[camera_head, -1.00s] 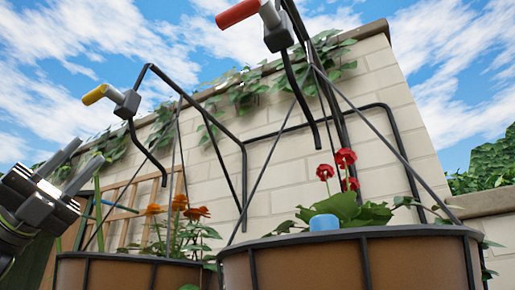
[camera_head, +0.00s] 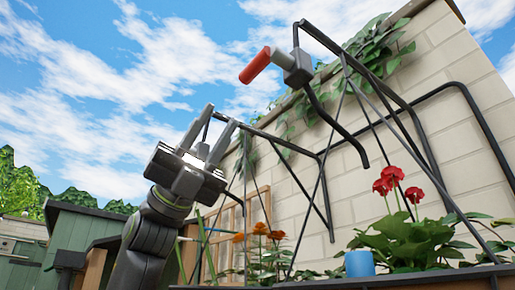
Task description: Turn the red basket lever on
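The red lever (camera_head: 256,66) sticks out down-left from a grey valve block (camera_head: 293,68) on the black frame above the basket of red flowers. My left gripper (camera_head: 213,125) points up with its two fingers apart and nothing between them. It is below and left of the red lever in the picture, apart from it. The basket (camera_head: 410,281) shows only its upper edge at the bottom right. My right gripper is not in view.
Red flowers (camera_head: 391,178) and a blue cylinder (camera_head: 359,263) are in the basket. Orange flowers (camera_head: 262,230) stand lower left of it. Black frame bars cross before the pale brick wall (camera_head: 455,125). Open sky surrounds the gripper's upper left.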

